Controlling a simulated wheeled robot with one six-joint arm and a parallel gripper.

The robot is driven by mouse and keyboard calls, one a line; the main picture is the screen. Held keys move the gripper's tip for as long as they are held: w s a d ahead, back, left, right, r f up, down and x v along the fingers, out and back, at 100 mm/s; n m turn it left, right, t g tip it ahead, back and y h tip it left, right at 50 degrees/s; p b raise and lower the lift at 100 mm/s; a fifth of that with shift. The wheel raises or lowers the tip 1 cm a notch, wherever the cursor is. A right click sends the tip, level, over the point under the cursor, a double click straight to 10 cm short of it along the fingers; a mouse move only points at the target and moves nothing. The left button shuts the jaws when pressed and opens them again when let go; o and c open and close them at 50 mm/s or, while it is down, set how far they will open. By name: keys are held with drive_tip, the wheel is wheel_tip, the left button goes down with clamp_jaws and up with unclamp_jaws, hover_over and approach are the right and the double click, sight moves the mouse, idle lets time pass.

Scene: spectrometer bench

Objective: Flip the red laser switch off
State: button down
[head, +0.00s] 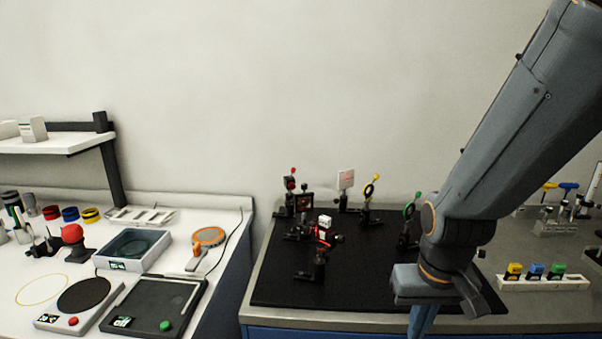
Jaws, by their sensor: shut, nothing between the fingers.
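I cannot make out a red laser switch for certain. A small red part (322,238) sits among the mounts at the middle of the black optics board (350,280); at this size I cannot tell whether it is the switch or which way it is set. My gripper (421,325) points down over the front right of the board, shut and empty. Its fingertips run to the bottom edge of the picture. It is to the right of the red part and apart from it. My arm hides the right part of the board.
Several optic mounts with red, yellow and green knobs (369,190) stand along the board's back. A white rack (540,284) with yellow, blue and green blocks is at right. The left bench holds a balance (160,300), a red-topped item (73,234) and an orange-headed tool (208,238).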

sight(292, 173)
drive_tip(key=shift+w, duration=0.1)
drive_tip(key=w+m+t, duration=0.1)
drive_tip(key=w, duration=0.3)
drive_tip(key=w+r+m+t, duration=0.1)
drive_tip(key=w, duration=0.3)
drive_tip(key=w+a+r+m+t, duration=0.1)
drive_tip(key=w, duration=0.3)
drive_tip(key=shift+w+r+p, duration=0.1)
drive_tip(key=shift+w+p, duration=0.25)
drive_tip(key=shift+p, duration=0.05)
drive_tip(key=w+a+m+t, duration=0.1)
drive_tip(key=w+t, duration=0.1)
drive_tip(key=w, duration=0.3)
drive_tip(key=w+a+r+m+t+y, duration=0.1)
drive_tip(key=w+m, duration=0.1)
drive_tip(key=w, duration=0.3)
drive_tip(key=w+a+m+t+y+b, duration=0.1)
drive_tip(key=w+t, duration=0.1)
drive_tip(key=w, duration=0.3)
drive_tip(key=shift+w+a+r+m+t, duration=0.25)
drive_tip(key=shift+w+r+m+t, duration=0.05)
drive_tip(key=shift+w+r, duration=0.05)
drive_tip(key=w+a+r+m+t+y+b, duration=0.2)
drive_tip(key=w+a+r+m+t+y, duration=0.3)
drive_tip(key=w+a+y, duration=0.3)
drive_tip(key=a+r+m+y, duration=0.1)
drive_tip(key=a+y, duration=0.2)
drive_tip(key=shift+w+r+m, duration=0.15)
drive_tip(key=shift+w+m, duration=0.25)
drive_tip(key=shift+a, duration=0.15)
